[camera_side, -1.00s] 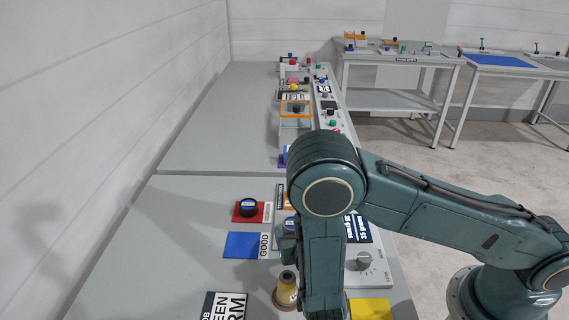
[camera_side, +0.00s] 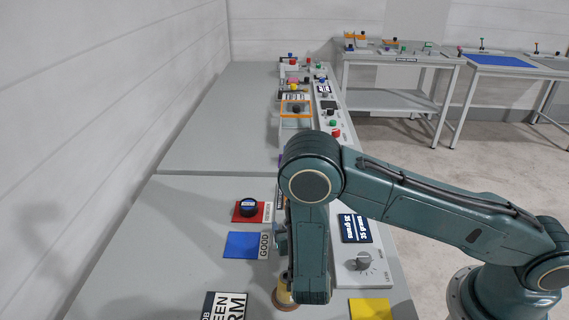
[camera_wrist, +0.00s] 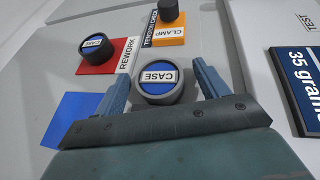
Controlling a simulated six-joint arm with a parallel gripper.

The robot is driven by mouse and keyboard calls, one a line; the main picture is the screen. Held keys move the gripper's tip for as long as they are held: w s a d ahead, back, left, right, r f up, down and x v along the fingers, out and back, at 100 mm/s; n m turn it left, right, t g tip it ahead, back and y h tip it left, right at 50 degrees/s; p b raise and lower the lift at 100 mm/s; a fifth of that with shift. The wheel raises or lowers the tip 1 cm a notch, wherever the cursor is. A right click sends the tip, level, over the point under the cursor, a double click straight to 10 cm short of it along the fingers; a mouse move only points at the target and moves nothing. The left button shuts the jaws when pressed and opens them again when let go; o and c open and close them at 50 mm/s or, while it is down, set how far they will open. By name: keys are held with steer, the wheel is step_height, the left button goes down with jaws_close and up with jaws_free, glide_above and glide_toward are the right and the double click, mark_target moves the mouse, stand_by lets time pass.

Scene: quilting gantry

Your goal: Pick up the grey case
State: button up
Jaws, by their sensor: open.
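The grey case (camera_wrist: 158,90), a round grey body with a blue top labelled CASE, sits between the two fingers of my gripper (camera_wrist: 160,78) in the wrist view. The fingers stand apart on either side of it, and a gap shows on the right. I cannot tell whether the left finger touches it. In the side view my arm hides this case and most of the gripper. A second, black case (camera_wrist: 96,46) labelled CASE sits on the red REWORK pad (camera_wrist: 122,56), and it also shows in the side view (camera_side: 248,207).
A blue GOOD pad (camera_side: 243,245) lies empty beside the red pad. A 35 grams display (camera_side: 355,228), dial (camera_side: 363,261) and yellow pad (camera_side: 370,309) stand right of my arm.

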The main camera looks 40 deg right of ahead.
steer(key=shift+c, duration=0.2)
stand_by(0.3)
steer(key=c, duration=1)
steer(key=shift+r, duration=0.15)
step_height(320, 180, up, 20)
stand_by(0.5)
stand_by(0.5)
